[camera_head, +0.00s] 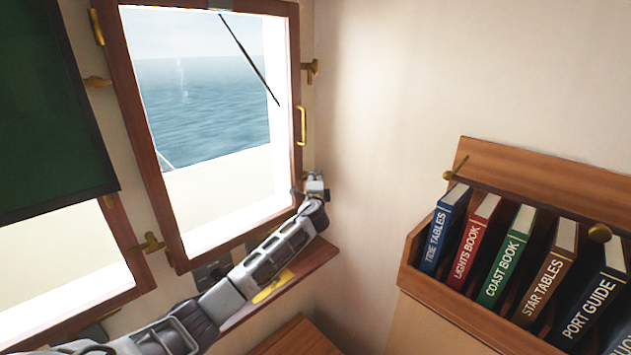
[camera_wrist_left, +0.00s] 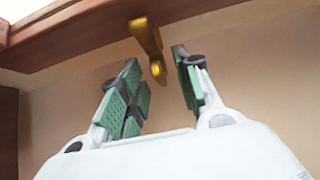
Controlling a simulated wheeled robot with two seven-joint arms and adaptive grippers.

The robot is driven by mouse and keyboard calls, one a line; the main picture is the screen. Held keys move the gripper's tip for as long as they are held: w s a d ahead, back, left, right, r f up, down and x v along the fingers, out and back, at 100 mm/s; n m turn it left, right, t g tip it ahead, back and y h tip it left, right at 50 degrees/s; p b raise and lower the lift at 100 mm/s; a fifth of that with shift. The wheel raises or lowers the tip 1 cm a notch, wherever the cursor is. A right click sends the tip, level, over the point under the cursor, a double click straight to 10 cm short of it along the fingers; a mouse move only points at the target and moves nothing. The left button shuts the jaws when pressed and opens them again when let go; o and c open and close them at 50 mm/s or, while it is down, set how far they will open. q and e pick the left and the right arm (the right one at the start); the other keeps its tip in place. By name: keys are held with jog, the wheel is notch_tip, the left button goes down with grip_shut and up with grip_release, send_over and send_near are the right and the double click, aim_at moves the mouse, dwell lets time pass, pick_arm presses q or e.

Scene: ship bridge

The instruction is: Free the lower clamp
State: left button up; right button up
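The wooden-framed window (camera_head: 296,60) has a brass clamp at its upper right side (camera_head: 311,69). My left gripper (camera_head: 312,185) is at the frame's lower right edge and hides what is behind it there. In the left wrist view a brass clamp (camera_wrist_left: 148,38), likely the lower one, hangs from a brown wooden frame (camera_wrist_left: 75,40). My left gripper (camera_wrist_left: 155,60) is open, with green-padded fingers on either side of the clamp's lower end. Whether a pad touches it I cannot tell. My right gripper is in neither view.
A brass handle (camera_head: 301,125) is on the window's right side. Below, a wooden ledge (camera_head: 318,256) holds a yellow object (camera_head: 272,287) partly behind my arm. A book rack (camera_head: 412,268) with several books is on the right; the wall between is bare.

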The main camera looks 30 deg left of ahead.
pick_arm(q)
jog(key=shift+w, duration=0.15)
grip_shut()
jog(key=shift+f+b, duration=0.1)
jog(key=shift+b, duration=0.2)
dwell(0.3)
